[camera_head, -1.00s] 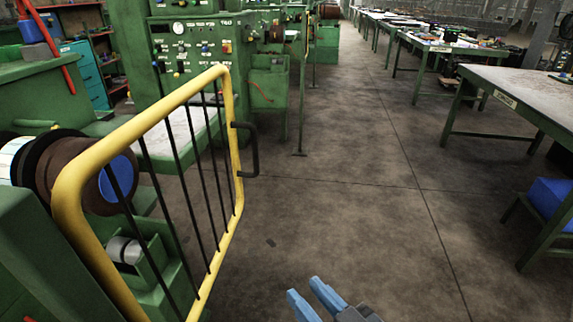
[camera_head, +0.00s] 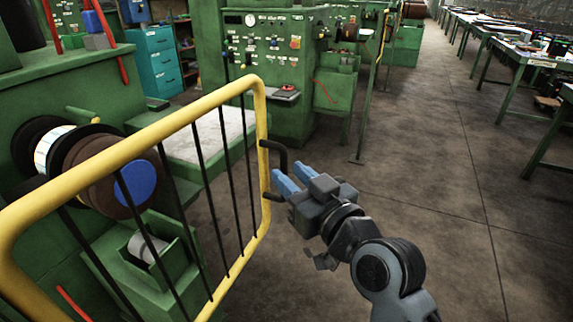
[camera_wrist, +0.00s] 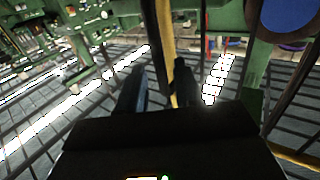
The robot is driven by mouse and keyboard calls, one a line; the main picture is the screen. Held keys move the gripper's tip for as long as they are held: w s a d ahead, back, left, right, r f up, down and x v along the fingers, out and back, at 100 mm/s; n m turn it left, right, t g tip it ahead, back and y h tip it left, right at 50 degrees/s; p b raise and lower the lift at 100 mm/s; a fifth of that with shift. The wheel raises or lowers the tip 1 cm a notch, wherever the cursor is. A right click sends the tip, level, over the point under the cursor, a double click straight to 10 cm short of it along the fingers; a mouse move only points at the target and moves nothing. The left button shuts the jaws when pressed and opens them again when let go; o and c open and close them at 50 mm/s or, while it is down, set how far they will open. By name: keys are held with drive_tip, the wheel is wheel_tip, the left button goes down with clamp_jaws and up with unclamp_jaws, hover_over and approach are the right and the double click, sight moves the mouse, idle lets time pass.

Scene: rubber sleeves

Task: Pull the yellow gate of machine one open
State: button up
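The yellow gate (camera_head: 185,117) is a tubular frame with thin black bars, standing in front of a green machine at the left of the head view. A black U-shaped handle (camera_head: 284,155) sticks out from its right upright. My gripper (camera_head: 286,178), with two blue fingers, is at the handle's lower half. In the wrist view the fingers (camera_wrist: 158,85) are apart, with the dark handle (camera_wrist: 163,30) and the yellow upright (camera_wrist: 171,75) seen in the gap between them. I cannot tell whether either finger touches the handle.
Behind the gate are reels with a blue hub (camera_head: 135,183) and a pale bench (camera_head: 210,135). A green control cabinet (camera_head: 270,60) and a thin green post (camera_head: 367,100) stand beyond. The floor (camera_head: 420,190) to the right is clear; tables line the far right.

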sight(286, 172)
drive_tip(key=shift+x, duration=1.55)
clamp_jaws()
